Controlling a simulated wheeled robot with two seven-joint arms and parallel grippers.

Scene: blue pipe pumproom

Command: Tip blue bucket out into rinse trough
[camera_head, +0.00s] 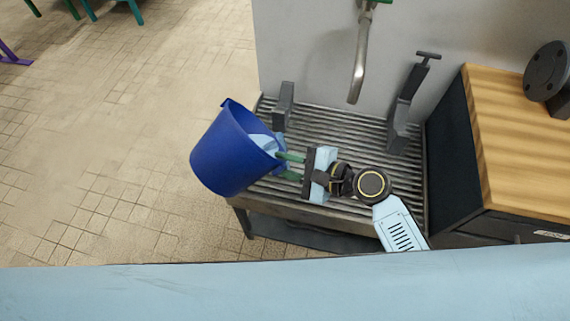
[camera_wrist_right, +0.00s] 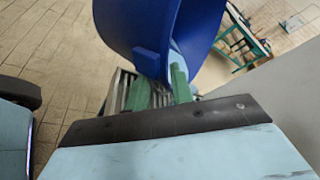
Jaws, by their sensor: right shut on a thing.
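The blue bucket (camera_head: 228,158) hangs tilted at the left end of the slatted rinse trough (camera_head: 335,128), partly out past its left edge. My right gripper (camera_head: 284,166) is shut on the bucket at its right side, with green fingers by a light blue piece at the rim. In the right wrist view the bucket (camera_wrist_right: 145,25) fills the top middle, just beyond the green fingertips (camera_wrist_right: 160,88). The inside of the bucket is mostly hidden, so I cannot tell what it holds. My left gripper is in neither view.
A metal spout (camera_head: 359,65) comes down over the trough from the grey wall. Dark grey upright brackets (camera_head: 284,103) stand at the back left and right of the trough. A wood-topped cabinet (camera_head: 515,150) stands at the right. Tiled floor (camera_head: 110,150) at the left is clear.

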